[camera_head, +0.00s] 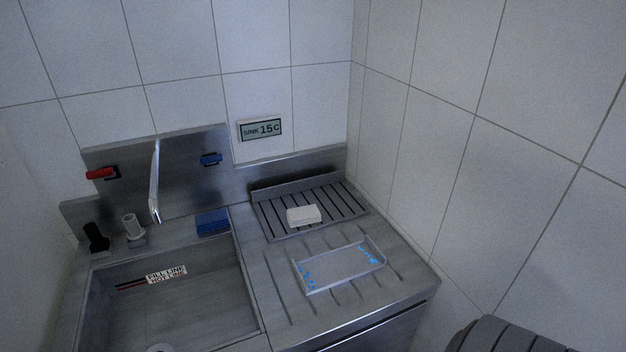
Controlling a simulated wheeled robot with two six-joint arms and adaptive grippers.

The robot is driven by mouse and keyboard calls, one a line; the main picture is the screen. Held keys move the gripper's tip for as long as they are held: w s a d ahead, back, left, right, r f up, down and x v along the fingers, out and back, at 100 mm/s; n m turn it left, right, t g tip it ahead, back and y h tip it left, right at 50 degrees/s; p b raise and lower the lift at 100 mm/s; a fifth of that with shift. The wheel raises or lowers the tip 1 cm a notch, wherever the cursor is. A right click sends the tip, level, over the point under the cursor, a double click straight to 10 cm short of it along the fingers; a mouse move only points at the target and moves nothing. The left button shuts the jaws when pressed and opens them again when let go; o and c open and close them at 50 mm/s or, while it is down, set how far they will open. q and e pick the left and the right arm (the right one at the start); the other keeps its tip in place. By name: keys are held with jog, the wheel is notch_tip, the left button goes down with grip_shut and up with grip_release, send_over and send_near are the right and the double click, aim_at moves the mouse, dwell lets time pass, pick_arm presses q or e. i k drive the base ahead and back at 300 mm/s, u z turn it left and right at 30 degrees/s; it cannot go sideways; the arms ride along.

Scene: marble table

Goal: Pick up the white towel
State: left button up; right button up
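A small white block-shaped thing (304,216) lies on the front part of the dark slatted rack (268,222). It is the only loose white thing of towel-like shape in view, but I cannot tell whether it is folded cloth. Its top and front side are visible and nothing covers it. Neither of my grippers is in view.
A clear shallow tray (338,268) with blue marks sits on the grooved drainboard (270,290) in front of the rack. A sink basin (190,310), tap (154,185) and blue block (212,222) are to the left. Tiled walls close the back and right.

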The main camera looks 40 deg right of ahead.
aim_at(304, 215)
jog(key=z, duration=1.3)
